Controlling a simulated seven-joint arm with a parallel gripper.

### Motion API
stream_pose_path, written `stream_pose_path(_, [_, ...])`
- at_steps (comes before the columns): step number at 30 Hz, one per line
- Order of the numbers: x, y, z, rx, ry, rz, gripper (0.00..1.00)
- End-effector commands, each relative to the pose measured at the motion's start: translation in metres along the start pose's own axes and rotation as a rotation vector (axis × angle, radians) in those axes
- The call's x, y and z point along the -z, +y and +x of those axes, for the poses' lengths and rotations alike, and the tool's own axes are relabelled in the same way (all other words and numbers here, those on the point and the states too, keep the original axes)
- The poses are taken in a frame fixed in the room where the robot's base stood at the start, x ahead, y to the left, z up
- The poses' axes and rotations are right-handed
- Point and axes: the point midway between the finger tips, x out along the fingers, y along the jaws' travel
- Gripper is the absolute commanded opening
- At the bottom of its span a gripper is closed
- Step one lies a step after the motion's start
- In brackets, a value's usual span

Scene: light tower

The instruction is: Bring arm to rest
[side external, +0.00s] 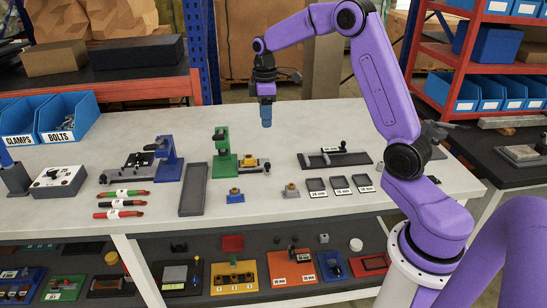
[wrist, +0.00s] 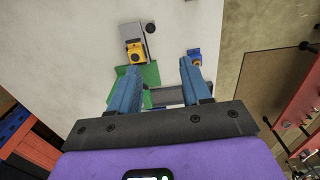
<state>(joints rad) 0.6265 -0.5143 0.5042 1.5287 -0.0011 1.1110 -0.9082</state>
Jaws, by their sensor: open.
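My gripper (side external: 266,117) hangs above the white worktable (side external: 300,122), pointing down, with clear air under it. In the wrist view my gripper (wrist: 163,88) shows two blue fingers spread apart with nothing held between them. Below and beyond the fingers are a green fixture (wrist: 150,73), a yellow part (wrist: 135,52) on a grey base, and a small blue block (wrist: 195,56). In the side view the green fixture (side external: 221,160) stands on the table, left of and below the gripper.
A blue press (side external: 168,160), a long grey tray (side external: 194,190), marker pens (side external: 122,203) and three small labelled trays (side external: 340,184) sit on the table. Blue bins (side external: 66,117) stand at the left. The back of the table near the gripper is clear.

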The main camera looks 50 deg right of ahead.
Motion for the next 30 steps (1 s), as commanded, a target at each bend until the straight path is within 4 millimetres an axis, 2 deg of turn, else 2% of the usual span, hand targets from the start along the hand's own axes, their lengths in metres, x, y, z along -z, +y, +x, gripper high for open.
stream_pose_path(3, [0.018, -0.043, -0.009, -0.004, 0.004, -0.036, 0.48])
stream_pose_path(7, [0.03, -0.1, -0.017, -0.006, 0.007, -0.07, 0.48])
stream_pose_path(11, [0.032, -0.157, -0.022, -0.007, 0.011, -0.105, 0.48])
stream_pose_path(14, [0.025, -0.198, -0.024, -0.007, 0.014, -0.13, 0.48])
stream_pose_path(21, [-0.011, -0.286, -0.024, -0.006, 0.022, -0.194, 0.48])
stream_pose_path(27, [-0.059, -0.341, -0.017, -0.002, 0.027, -0.247, 0.48])
stream_pose_path(30, [-0.083, -0.359, -0.013, 0.0, 0.03, -0.269, 0.48])
